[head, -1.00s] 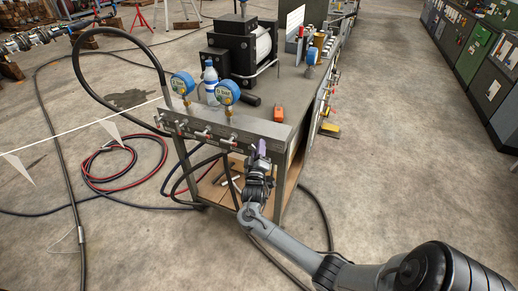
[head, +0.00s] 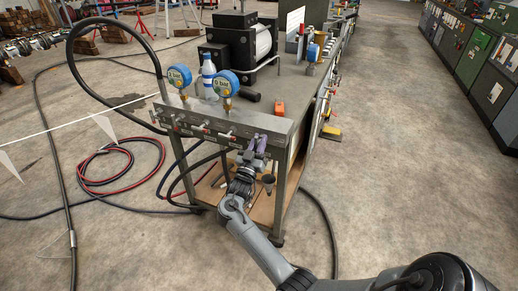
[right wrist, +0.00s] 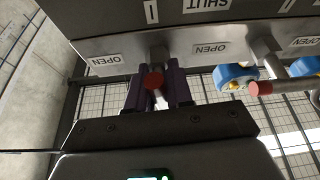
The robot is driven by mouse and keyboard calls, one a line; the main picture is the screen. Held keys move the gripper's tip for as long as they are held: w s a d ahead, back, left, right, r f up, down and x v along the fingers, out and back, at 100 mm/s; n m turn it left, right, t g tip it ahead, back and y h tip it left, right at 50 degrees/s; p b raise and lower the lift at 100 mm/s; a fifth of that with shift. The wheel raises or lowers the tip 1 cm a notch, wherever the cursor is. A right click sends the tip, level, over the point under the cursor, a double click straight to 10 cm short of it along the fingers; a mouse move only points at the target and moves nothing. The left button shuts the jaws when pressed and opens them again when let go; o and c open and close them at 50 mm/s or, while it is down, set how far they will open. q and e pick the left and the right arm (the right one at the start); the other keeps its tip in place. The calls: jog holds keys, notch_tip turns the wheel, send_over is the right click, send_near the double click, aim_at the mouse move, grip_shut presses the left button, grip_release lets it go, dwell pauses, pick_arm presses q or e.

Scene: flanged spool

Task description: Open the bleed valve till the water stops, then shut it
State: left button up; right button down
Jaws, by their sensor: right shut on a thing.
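My right gripper (head: 257,142) is at the right end of the grey valve panel (head: 215,122) on the bench's front edge. In the right wrist view its purple fingers (right wrist: 157,88) are shut on a red-tipped valve lever (right wrist: 154,80), one finger on each side. An OPEN label (right wrist: 106,60) is left of the lever, another is right of it, and a SHUT label (right wrist: 206,4) is above. Several other red-tipped levers line the panel, one (right wrist: 259,89) beside my fingers. Two blue gauges (head: 226,84) stand above. I cannot make out any running water. My left gripper is out of view.
A dark funnel-like cup (head: 268,182) is below my gripper, by the lower shelf. A bottle (head: 208,75), a motor-like machine (head: 240,45) and an orange block (head: 280,109) stand on the bench. Hoses (head: 110,165) loop left.

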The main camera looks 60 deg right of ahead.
jog(key=m+g+b, duration=0.1)
jog(key=m+b, duration=0.1)
jog(key=m, duration=0.1)
jog(key=shift+f+m+g, duration=0.15)
jog(key=shift+m+g, duration=0.25)
pick_arm(q)
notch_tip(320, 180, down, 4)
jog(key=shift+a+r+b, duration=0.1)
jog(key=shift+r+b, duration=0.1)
jog(key=shift+b, duration=0.2)
pick_arm(e)
jog(key=shift+m+g, duration=0.4)
jog(key=shift+m, duration=0.1)
jog(key=c, duration=1.1)
grip_release()
jog(key=shift+a, duration=0.6)
pick_arm(q)
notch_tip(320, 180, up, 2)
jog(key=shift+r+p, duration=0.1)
jog(key=shift+p, duration=0.95)
pick_arm(e)
jog(key=v, duration=0.9)
jog(key=shift+a+f, duration=0.2)
jog(key=shift+f, duration=0.15)
